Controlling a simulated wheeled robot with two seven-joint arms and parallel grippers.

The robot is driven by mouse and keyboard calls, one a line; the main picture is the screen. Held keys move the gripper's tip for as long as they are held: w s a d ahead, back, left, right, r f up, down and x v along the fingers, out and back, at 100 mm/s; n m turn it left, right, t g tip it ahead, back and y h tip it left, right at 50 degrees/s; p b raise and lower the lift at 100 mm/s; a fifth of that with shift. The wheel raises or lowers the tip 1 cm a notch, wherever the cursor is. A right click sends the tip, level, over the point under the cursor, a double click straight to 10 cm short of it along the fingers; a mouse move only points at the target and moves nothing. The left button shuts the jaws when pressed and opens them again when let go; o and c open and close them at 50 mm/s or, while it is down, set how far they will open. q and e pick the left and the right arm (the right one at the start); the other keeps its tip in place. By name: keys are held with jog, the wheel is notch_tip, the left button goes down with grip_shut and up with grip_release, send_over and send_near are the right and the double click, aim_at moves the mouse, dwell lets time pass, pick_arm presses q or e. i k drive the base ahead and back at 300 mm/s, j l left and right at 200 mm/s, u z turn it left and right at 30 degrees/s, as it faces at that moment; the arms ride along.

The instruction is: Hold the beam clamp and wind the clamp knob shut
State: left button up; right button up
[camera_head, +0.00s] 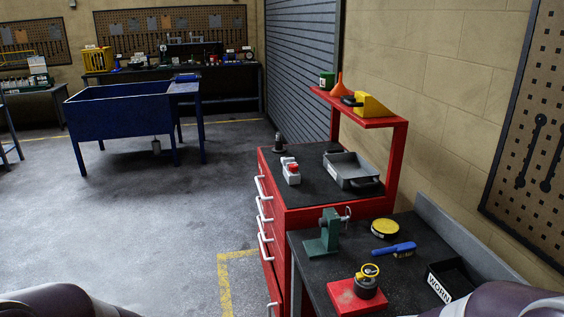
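A green clamp-like tool (322,238), which looks like the beam clamp, stands upright on the dark top of the near bench (305,268), close to its left edge. A small metallic part (347,214) at its upper right looks like the clamp knob; it is too small to tell how far it is wound. Only rounded parts of my arms show at the bottom left and bottom right corners. Neither of my grippers is in view, and nothing touches the clamp.
On the same bench are a yellow round tin (385,228), a blue-handled tool (394,249), a red block (345,300) with a yellow-ringed part (369,271), and a black bin marked WORN (440,288). A red drawer cabinet (290,215) adjoins behind. Open floor lies left.

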aim_at(294, 167)
jog(key=i+j+u, duration=0.35)
jog(key=i, duration=0.55)
jog(key=i+u, duration=0.4)
jog(key=i, duration=0.45)
jog(key=i+j+z, duration=0.1)
jog(key=i+z, duration=0.35)
jog(key=i+j+z, duration=0.2)
jog(key=i+z, duration=0.25)
jog(key=i+j+z, duration=0.4)
jog(key=k+l, duration=0.05)
jog(key=k, duration=0.05)
